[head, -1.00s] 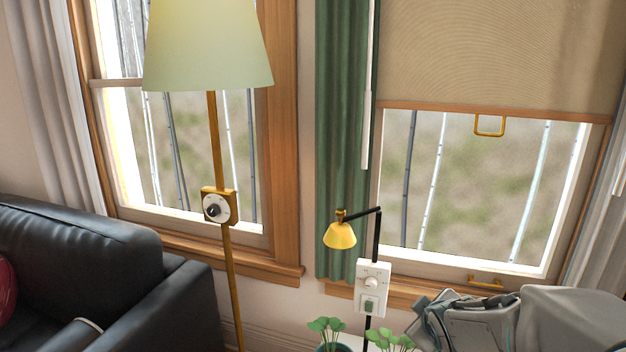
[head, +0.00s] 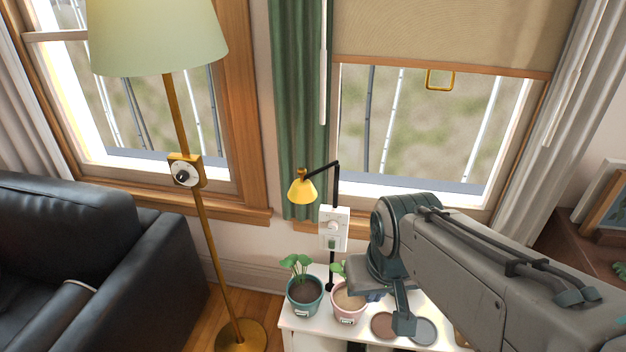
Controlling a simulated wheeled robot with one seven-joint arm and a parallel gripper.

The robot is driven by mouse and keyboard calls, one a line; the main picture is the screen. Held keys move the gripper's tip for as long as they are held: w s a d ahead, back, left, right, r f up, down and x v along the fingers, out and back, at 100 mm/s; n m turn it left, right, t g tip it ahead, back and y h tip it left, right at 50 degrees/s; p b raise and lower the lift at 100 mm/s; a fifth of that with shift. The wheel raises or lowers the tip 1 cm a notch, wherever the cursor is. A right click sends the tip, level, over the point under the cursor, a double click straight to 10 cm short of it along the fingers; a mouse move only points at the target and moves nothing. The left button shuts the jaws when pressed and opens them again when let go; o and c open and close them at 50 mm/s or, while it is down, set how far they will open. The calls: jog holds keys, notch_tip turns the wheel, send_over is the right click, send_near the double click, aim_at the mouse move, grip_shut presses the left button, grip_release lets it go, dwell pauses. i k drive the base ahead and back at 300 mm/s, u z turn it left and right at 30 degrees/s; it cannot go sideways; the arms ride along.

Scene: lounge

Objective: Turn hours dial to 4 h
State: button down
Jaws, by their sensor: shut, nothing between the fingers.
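A white control box (head: 334,230) with a round knob (head: 333,226) above a small dark switch is on the black post of a small yellow lamp. A brass box (head: 185,170) on the floor lamp's pole carries a white dial with a black knob (head: 182,176). Neither dial's markings are legible, so I cannot tell which is the hours dial. My gripper (head: 364,293) is low, below and right of the white box and apart from it.
A white table (head: 300,325) holds two potted plants, in a teal pot (head: 304,292) and a pink pot (head: 347,306), and round coasters (head: 383,326). The yellow lamp shade (head: 302,190) overhangs left of the white box. A black sofa (head: 150,270) stands at left.

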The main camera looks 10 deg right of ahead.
aim_at(333, 226)
jog(key=u, duration=2.55)
jog(key=k, duration=1)
jog(key=z, duration=1.4)
jog(key=i, duration=0.5)
